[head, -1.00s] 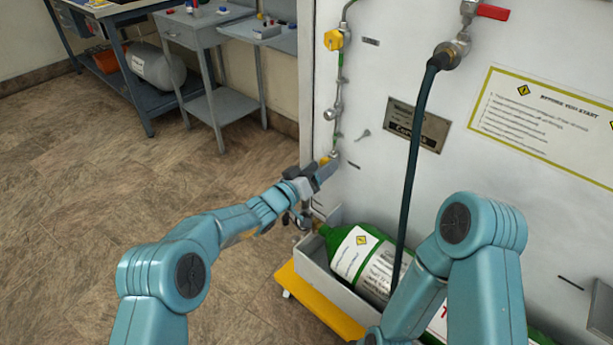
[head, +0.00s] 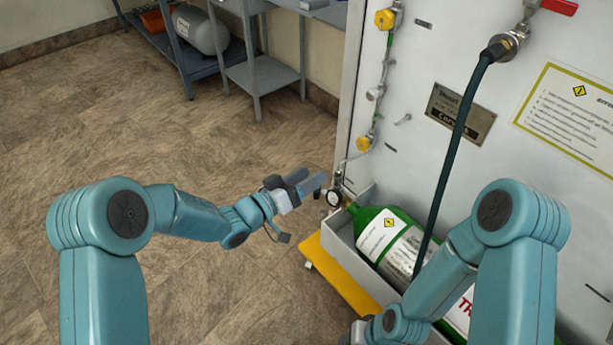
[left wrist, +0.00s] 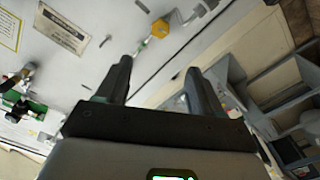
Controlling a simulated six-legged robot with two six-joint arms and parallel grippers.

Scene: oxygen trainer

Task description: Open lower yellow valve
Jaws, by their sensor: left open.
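The lower yellow valve (head: 364,143) sits on the thin pipe along the left edge of the white panel, in full view in the head view. My left gripper (head: 318,184) is open and empty, to the left of and below this valve, apart from it. In the left wrist view, a yellow valve (left wrist: 160,28) shows beyond and between the spread fingers (left wrist: 158,82); I cannot tell for sure which valve it is. The upper yellow valve (head: 385,19) is higher on the same pipe.
A round gauge (head: 334,197) is just right of my left gripper. A green cylinder (head: 392,240) lies in a grey tray on a yellow base (head: 345,283). A dark hose (head: 462,140) hangs before the panel (head: 440,55). Floor at left is clear.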

